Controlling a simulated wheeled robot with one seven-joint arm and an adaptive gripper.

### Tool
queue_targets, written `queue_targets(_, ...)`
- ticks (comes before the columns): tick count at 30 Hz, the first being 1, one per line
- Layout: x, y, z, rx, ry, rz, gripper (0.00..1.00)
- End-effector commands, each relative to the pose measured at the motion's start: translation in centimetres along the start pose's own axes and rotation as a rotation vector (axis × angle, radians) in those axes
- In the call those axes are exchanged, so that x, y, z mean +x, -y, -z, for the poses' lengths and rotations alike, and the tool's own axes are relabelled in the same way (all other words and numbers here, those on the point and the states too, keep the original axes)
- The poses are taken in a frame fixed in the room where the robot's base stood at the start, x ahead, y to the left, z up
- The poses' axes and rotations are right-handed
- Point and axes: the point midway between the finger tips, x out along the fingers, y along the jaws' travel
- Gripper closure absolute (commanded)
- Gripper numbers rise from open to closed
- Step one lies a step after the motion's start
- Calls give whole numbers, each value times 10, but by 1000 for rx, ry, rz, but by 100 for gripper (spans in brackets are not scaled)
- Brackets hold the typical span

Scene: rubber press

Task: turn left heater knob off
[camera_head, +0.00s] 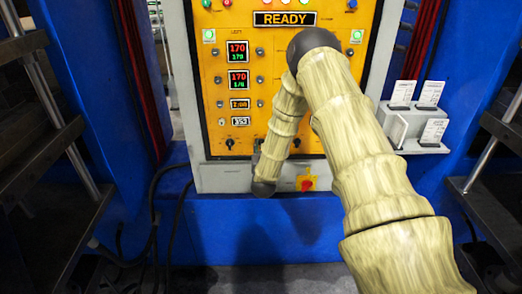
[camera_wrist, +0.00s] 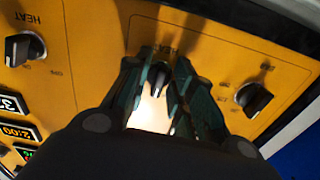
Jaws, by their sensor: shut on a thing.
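In the wrist view, my gripper (camera_wrist: 157,92) is shut on a dark middle knob (camera_wrist: 159,76) on the yellow panel. One finger lies on each side of the knob. The label above it is partly covered. The fingers hide much of the knob, so its exact setting is hard to read. Another dark knob (camera_wrist: 252,97) is to the right, and one marked HEAT (camera_wrist: 24,47) is to the left. In the head view, dark knobs at the panel's lower left (camera_head: 229,143) and lower right (camera_head: 297,142) show. My arm covers the space between them.
The panel has a READY sign (camera_head: 285,18) and lit red number displays (camera_head: 238,52). A red emergency button (camera_head: 307,184) on a yellow plate is close to the right of my wrist. A grey holder with white cards (camera_head: 412,122) is at the right.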

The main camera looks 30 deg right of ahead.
Motion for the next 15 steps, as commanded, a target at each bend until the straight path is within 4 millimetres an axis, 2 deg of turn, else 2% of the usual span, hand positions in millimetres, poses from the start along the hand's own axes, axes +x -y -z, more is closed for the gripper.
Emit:
queue_targets(6,0,0,-2,-182,0,1,100)
queue_targets(15,0,-1,-1,-366,1,1,100)
